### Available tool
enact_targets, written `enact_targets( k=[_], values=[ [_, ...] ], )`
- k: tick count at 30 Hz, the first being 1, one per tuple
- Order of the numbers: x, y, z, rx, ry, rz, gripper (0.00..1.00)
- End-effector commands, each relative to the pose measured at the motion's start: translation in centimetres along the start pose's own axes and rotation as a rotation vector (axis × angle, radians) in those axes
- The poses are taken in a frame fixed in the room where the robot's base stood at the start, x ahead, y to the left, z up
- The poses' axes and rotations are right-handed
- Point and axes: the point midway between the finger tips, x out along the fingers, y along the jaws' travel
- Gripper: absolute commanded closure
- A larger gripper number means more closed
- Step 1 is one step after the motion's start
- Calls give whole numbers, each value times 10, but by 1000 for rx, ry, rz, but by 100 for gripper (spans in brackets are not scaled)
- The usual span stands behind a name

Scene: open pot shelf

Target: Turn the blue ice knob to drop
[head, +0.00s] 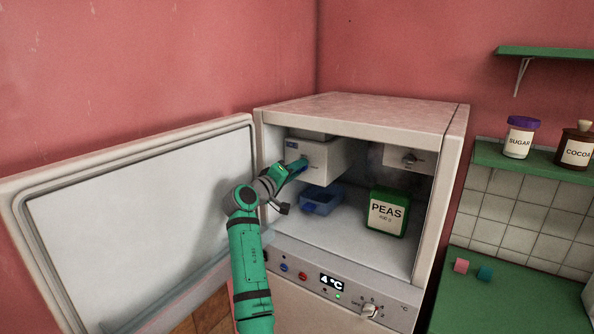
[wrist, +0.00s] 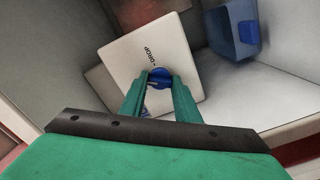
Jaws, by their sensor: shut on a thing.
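The blue ice knob (wrist: 160,76) sits on the front of a white ice box with the word DROP beside it. The ice box (head: 327,158) hangs at the upper left inside the open fridge. My gripper (wrist: 158,84) is shut on the knob, one green finger on each side. In the head view my gripper (head: 296,168) reaches to the front of the box and mostly hides the knob. A blue tray (head: 326,196) lies on the floor below the box; it also shows in the wrist view (wrist: 232,30).
The fridge door (head: 140,220) stands wide open at the left. A green PEAS container (head: 388,212) stands right of the tray. A second dial (head: 409,159) is on the back right unit. The side wall is close to my gripper on the left.

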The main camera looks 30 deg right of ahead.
Motion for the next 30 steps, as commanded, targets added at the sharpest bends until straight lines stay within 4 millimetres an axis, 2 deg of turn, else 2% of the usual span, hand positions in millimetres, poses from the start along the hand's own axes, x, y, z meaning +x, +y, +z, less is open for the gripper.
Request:
enact_targets(
  k=[21, 30],
  values=[
    [-1, -1, -1, 670, 2, -2, 94],
    [-2, -1, -2, 889, 3, -4, 94]
  ],
)
